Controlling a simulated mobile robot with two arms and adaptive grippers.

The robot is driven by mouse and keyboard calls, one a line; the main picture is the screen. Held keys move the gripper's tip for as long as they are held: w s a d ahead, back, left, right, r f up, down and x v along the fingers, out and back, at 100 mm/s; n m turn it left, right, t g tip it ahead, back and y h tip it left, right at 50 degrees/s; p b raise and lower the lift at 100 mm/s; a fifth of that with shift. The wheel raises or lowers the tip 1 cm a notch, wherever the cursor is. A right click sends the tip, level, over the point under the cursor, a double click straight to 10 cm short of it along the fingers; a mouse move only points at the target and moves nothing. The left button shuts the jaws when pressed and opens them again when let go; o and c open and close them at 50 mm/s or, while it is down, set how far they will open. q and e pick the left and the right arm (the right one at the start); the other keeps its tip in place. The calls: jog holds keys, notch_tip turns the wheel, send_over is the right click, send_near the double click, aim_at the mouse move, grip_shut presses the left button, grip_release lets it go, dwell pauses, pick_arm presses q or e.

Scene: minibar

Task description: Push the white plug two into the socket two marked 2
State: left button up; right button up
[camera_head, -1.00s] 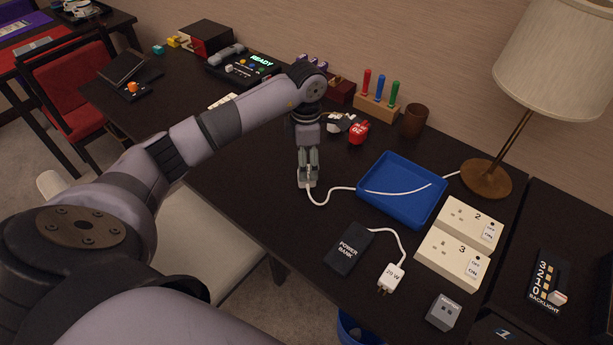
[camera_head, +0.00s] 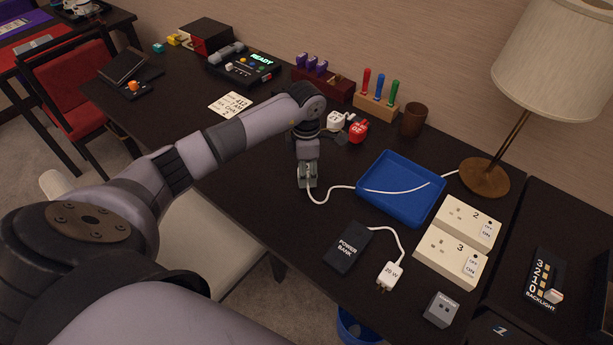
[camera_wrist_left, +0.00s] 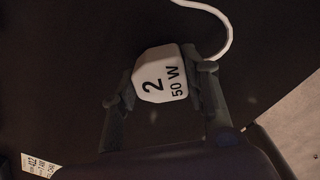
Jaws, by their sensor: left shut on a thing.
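My left gripper (camera_head: 307,190) is over the dark desk, left of the blue tray, fingers pointing down. In the left wrist view the gripper (camera_wrist_left: 165,88) has its fingers on both sides of a white plug (camera_wrist_left: 160,75) marked "2" and "50 W", shut on it. In the head view the fingers mostly hide the plug. Its white cord (camera_head: 340,188) runs right across the blue tray toward the lamp. The socket marked 2 (camera_head: 462,215) is a cream block with a switch, right of the tray, apart from the plug. My right gripper is not in view.
The blue tray (camera_head: 376,206) lies between the gripper and socket 2. Socket 3 (camera_head: 436,262) sits in front of socket 2. A power bank (camera_head: 347,248), a 20 W plug (camera_head: 391,273) and a grey cube (camera_head: 440,309) lie nearer. The lamp base (camera_head: 484,180) stands behind.

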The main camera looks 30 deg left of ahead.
pick_arm(q)
jog(key=c, duration=0.5)
jog(key=shift+c, duration=0.3)
jog(key=shift+r, duration=0.15)
